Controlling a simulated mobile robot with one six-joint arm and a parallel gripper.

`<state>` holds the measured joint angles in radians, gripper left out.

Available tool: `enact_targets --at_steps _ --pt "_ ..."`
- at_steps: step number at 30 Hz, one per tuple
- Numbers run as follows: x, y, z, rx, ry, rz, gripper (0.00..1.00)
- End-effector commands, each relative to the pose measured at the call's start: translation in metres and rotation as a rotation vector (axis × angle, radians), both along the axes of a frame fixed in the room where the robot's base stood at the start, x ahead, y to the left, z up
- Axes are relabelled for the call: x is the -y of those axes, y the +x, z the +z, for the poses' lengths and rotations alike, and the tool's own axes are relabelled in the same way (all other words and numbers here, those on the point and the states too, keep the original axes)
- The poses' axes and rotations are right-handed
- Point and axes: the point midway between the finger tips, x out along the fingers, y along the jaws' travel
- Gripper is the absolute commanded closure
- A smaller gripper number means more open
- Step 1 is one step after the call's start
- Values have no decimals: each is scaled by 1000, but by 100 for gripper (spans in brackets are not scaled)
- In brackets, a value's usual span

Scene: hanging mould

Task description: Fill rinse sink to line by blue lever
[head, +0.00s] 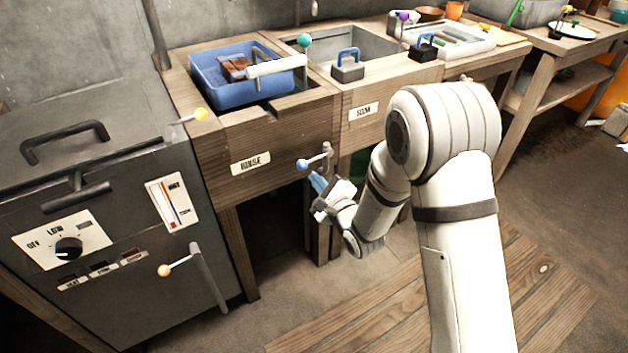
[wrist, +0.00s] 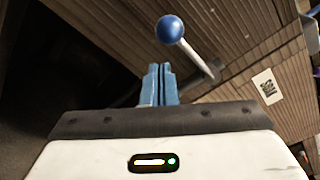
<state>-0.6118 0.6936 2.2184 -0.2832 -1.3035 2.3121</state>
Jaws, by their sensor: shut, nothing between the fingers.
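The blue lever (head: 302,164) is a blue ball on a grey rod, low on the wooden front right of the RINSE label (head: 250,162). In the wrist view the blue ball (wrist: 169,30) shows just beyond my fingertips, with its rod running down to the right. My gripper (head: 318,181) has blue fingers, shut and empty, just below the lever in the head view. The closed fingers (wrist: 160,68) point toward the ball; I cannot tell if they touch it. Above the label stands a blue basin (head: 215,92) with a brown object in it. Its water level and any line cannot be made out.
A grey cabinet (head: 100,255) with a dial and orange-knobbed lever stands left. A yellow-knobbed lever (head: 200,115) is near the basin. A second sink (head: 375,42) lies right, with blue-handled blocks (head: 347,70) at its front. The space under the counter is dark and open.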

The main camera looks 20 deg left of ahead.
Motion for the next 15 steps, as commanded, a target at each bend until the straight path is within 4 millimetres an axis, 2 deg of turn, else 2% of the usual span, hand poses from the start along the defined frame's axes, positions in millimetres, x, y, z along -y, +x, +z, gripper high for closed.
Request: enact_targets --at_steps 1,4,6,15 --pt "5 1 -14 -1 -1 -2 100" --pt "13 4 -30 0 0 -1 100" --pt "28 -8 -17 -3 -1 -3 100" --pt "77 -46 -14 -3 0 -2 100"
